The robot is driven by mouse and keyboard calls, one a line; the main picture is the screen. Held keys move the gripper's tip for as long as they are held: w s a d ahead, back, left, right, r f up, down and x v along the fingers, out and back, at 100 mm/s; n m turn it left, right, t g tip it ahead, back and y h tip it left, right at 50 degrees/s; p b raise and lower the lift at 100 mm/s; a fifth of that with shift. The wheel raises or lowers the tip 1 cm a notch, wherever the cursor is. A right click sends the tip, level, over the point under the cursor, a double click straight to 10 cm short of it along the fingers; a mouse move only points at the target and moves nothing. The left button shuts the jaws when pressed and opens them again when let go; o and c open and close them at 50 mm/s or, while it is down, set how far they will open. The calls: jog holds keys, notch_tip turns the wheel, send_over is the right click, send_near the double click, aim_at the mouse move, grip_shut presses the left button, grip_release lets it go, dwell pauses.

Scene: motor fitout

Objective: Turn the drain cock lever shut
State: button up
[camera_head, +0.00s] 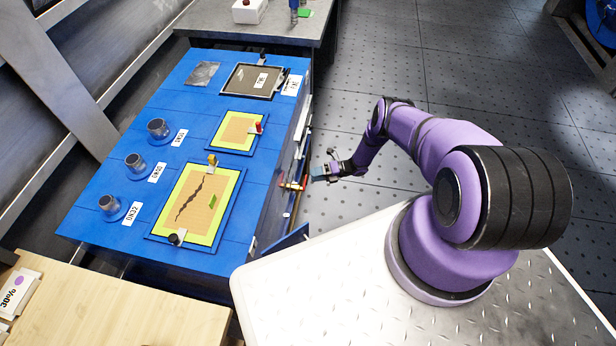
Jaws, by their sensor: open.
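The drain cock (304,183) shows as a small brass-coloured fitting with a red lever (291,186) on the right-hand side of the blue cabinet, below its top. The lever looks roughly crosswise in the picture, but it is too small to tell its exact angle. My gripper (318,173) is open at the end of the purple arm, just right of the drain cock. The fingers point left toward the cabinet side. I see no clear contact, and the gap to the lever is hard to judge.
The blue cabinet top (85,222) carries yellow-framed panels (228,197), several dark knobs and a grey tray (237,80). An open flap (284,243) sticks out below the drain cock. A grey bench (215,22) stands behind. The floor (370,70) beyond my arm is clear.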

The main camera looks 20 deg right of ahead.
jog(key=v, duration=0.6)
jog(key=shift+d, duration=0.4)
jog(key=shift+w+r, duration=0.1)
jog(key=shift+r, duration=0.1)
jog(key=c, duration=0.6)
jog(key=w+r+m+t, duration=0.1)
jog(key=m, duration=0.1)
jog(key=r+m+t+h, duration=0.1)
jog(key=m+t, duration=0.1)
jog(key=w+a+r+m+t+h, duration=0.1)
jog(key=m, duration=0.1)
jog(key=shift+w+m, duration=0.3)
jog(key=shift+w, duration=0.05)
grip_shut()
jog(key=s+a+r+m+h, duration=0.5)
jog(key=s+r+m+h, duration=0.35)
jog(key=m, duration=0.85)
send_over(305, 183)
jog(key=d, duration=0.1)
notch_tip(305, 183, down, 5)
jog(key=shift+g, duration=0.4)
jog(key=shift+w+d+f, duration=0.1)
jog(key=shift+d+f, duration=0.05)
jog(key=shift+f, duration=1.05)
jog(key=shift+w+d+f, duration=0.1)
jog(key=shift+d+f, duration=0.05)
jog(key=shift+f, duration=1.05)
